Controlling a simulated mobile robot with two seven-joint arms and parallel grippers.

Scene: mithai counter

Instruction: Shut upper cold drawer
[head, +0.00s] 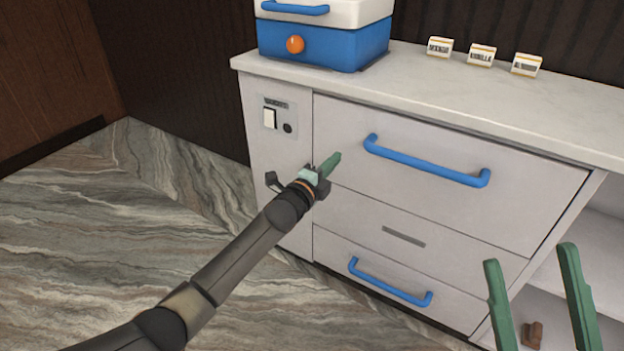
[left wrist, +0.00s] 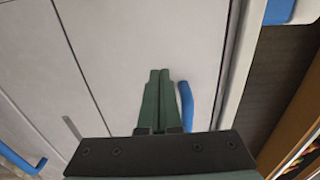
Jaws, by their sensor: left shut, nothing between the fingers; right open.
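The upper cold drawer (head: 440,205) is a wide pale front with a blue bar handle (head: 425,162), below the counter top. My left gripper (head: 336,158) is shut and empty, in front of the left part of that drawer, left of the handle. In the left wrist view its closed green fingers (left wrist: 159,72) point at the pale front, beside the blue handle (left wrist: 186,103). Whether they touch the front I cannot tell. My right gripper (head: 529,252) is open and empty at the lower right.
A lower drawer with a blue handle (head: 390,284) sits beneath a panel with a grey slot (head: 404,237). A blue and white box (head: 322,45) and label cards (head: 481,55) stand on the counter (head: 430,85). Open shelving is at right. The marbled floor (head: 130,220) is clear at left.

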